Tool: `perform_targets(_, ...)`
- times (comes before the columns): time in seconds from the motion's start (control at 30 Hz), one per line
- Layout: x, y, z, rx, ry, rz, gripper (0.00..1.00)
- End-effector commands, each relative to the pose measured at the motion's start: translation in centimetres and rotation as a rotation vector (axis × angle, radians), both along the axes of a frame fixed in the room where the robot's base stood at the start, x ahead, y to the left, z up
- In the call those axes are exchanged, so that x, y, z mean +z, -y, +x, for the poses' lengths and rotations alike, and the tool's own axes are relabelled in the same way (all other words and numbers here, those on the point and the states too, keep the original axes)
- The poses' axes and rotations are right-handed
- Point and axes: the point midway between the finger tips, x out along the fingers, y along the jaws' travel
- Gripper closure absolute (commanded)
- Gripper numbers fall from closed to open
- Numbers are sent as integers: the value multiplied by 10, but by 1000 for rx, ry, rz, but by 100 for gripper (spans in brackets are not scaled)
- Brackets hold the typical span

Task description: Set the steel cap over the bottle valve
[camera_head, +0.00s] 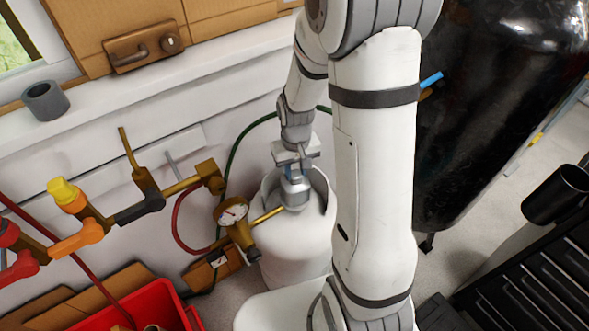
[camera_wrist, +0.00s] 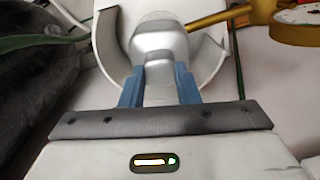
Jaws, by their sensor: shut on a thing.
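The steel cap (camera_head: 295,189) is a rounded silver piece at the top of the white gas bottle (camera_head: 296,245). My gripper (camera_head: 292,172) is above the bottle, with its blue fingers shut on the cap's narrow upper part. In the wrist view the cap (camera_wrist: 158,47) lies between and beyond the fingertips of my gripper (camera_wrist: 160,75). The bottle's white collar (camera_wrist: 105,45) curves around the cap on both sides. The bottle valve is hidden under or behind the cap. I cannot tell whether the cap touches the bottle.
A brass pipe (camera_head: 267,215) runs from beside the cap to a pressure gauge (camera_head: 231,211) at the left. Pipes and coloured valves line the wall further left. A red bin (camera_head: 150,303) stands at the lower left. A large black tank (camera_head: 490,110) is at the right.

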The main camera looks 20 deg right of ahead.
Motion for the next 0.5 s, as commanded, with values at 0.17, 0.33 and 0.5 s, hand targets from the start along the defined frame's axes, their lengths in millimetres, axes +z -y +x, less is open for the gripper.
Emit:
perform_targets(0.17, -1, 0, 0, -1, 0, 0, 100)
perform_targets(0.33, -4, 0, 0, -1, 0, 0, 100)
perform_targets(0.5, -8, 0, 0, -1, 0, 0, 100)
